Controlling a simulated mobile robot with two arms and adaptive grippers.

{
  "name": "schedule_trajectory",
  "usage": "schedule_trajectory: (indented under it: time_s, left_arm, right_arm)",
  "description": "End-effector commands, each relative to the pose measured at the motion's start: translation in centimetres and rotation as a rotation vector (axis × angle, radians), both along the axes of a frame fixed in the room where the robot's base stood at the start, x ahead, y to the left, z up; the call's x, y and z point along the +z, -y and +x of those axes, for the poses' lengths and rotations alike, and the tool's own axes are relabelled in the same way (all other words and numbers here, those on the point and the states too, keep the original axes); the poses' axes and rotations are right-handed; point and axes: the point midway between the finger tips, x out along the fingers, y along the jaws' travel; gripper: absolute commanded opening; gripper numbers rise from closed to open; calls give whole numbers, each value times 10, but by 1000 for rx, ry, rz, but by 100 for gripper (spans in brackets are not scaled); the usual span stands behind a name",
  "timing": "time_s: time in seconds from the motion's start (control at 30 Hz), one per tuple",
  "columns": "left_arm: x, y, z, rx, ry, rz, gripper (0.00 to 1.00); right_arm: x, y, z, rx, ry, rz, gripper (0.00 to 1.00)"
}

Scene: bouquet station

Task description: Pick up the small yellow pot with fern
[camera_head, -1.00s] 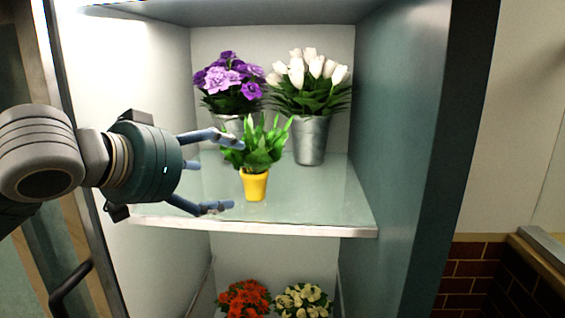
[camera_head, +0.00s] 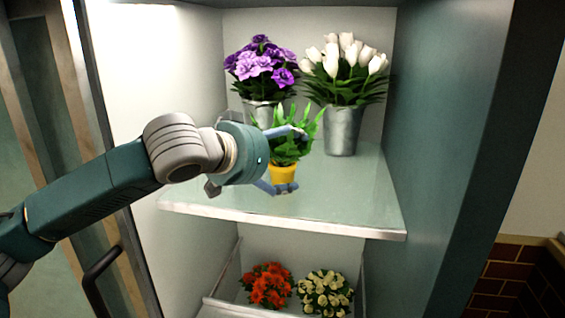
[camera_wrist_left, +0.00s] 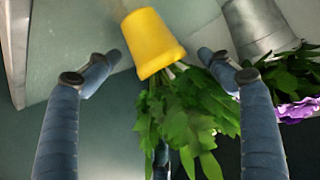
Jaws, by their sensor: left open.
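The small yellow pot (camera_head: 283,173) with a green fern (camera_head: 290,145) stands upright on the glass shelf. My left gripper (camera_head: 291,161) is open, with one finger across the leaves and another by the pot's base. In the left wrist view the yellow pot (camera_wrist_left: 152,42) lies between the two spread fingertips, with a visible gap on each side. The fern (camera_wrist_left: 190,112) hangs below it in that view. Part of the pot and leaves is hidden by the fingers in the head view. My right gripper is not in view.
Behind the pot stand metal buckets with purple flowers (camera_head: 262,68) and white tulips (camera_head: 345,62). The shelf's front edge (camera_head: 290,224) runs just before the pot. Orange flowers (camera_head: 267,284) and cream flowers (camera_head: 325,293) are below. The shelf's right side is clear.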

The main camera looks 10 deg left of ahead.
Motion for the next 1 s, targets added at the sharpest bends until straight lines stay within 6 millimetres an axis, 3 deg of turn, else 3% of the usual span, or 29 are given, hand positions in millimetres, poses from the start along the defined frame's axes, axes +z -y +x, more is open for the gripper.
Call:
schedule_trajectory:
  time_s: [0.33, 0.67, 1.0]
  left_arm:
    - [-6, 4, 10, 0, 0, 0, 80]
    - [-5, 4, 10, 0, 0, 0, 17]
    - [-3, 4, 10, 0, 4, -2, 16]
  right_arm:
    - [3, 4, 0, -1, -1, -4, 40]
    - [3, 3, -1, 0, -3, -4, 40]
    - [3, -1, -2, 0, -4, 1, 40]
